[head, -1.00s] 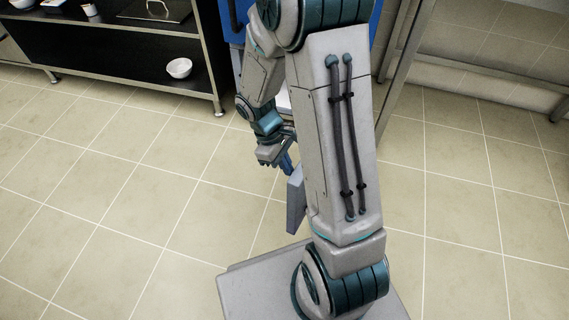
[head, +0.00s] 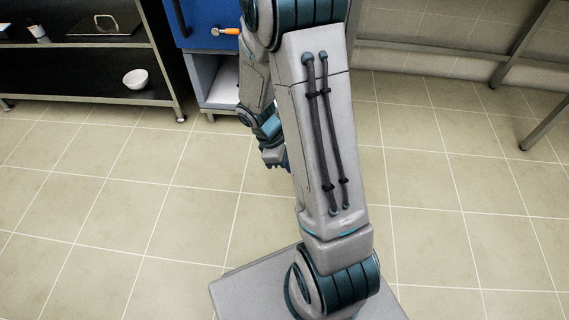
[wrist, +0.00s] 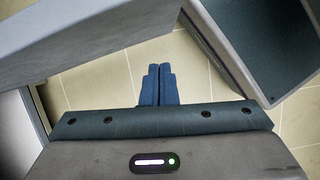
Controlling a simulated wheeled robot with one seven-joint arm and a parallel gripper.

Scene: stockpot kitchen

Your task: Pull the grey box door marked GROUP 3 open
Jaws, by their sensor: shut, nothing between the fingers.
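A grey box (head: 217,84) stands under a blue unit in the head view. Its front is open, showing a pale interior; my arm covers its right part. No GROUP 3 marking is readable. In the wrist view, a thick grey panel (wrist: 90,38), apparently the box door, crosses the upper left, beyond the fingertips. My gripper (head: 284,163) is low over the floor in the head view, partly behind my arm. In the wrist view my gripper's blue fingers (wrist: 157,72) are shut together and empty, with floor tiles behind them. They look apart from the panel.
The blue unit (head: 200,22) carries an orange-tipped handle (head: 226,31). A black shelf unit (head: 85,75) with a white bowl (head: 135,79) stands at left. A metal table frame (head: 515,65) is at right. Tiled floor (head: 120,220) is clear left of my arm.

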